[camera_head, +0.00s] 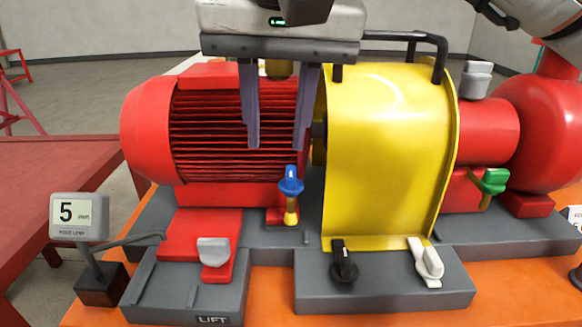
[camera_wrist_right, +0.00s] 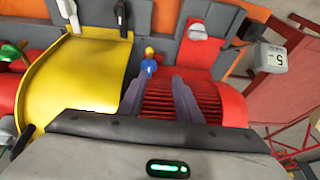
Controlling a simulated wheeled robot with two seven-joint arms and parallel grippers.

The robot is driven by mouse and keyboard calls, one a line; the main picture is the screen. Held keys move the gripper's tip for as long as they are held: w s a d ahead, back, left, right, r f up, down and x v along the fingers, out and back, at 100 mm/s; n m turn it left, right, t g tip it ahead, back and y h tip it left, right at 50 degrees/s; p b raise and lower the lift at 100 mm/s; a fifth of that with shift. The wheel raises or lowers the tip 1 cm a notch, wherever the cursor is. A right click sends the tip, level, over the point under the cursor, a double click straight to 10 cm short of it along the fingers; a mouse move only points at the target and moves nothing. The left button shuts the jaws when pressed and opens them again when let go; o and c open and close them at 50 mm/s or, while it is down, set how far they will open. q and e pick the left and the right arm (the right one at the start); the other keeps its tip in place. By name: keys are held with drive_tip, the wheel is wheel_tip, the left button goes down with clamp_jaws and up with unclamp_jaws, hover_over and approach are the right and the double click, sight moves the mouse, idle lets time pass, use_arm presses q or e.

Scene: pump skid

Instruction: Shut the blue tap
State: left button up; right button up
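The blue tap (camera_head: 291,181) has a blue handle on a yellow body and stands low between the red motor and the yellow cover. It also shows in the right wrist view (camera_wrist_right: 150,66), just beyond the fingertips. My right gripper (camera_head: 276,148) points down in front of the motor, its two fingers apart with nothing between them. In the head view its tips are above and slightly left of the blue tap, apart from it. In the wrist view the fingers (camera_wrist_right: 155,79) lie either side of the tap's line. My left gripper is not in view.
The ribbed red motor (camera_head: 235,125) is behind the fingers, and the yellow cover (camera_head: 385,160) is close on the right. Other handles are green (camera_head: 492,181), black (camera_head: 343,265), white (camera_head: 430,262) and grey (camera_head: 214,251). A display reading 5 (camera_head: 78,216) stands at left.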

sight(291, 175)
drive_tip(key=shift+h, duration=0.4)
drive_tip(key=x, duration=0.3)
drive_tip(key=d+x, duration=0.1)
drive_tip(key=x, duration=0.2)
drive_tip(key=w+b+x, duration=0.1)
drive_tip(key=x, duration=0.2)
drive_tip(key=shift+w+d, duration=0.1)
drive_tip(key=shift+d, duration=0.2)
clamp_jaws()
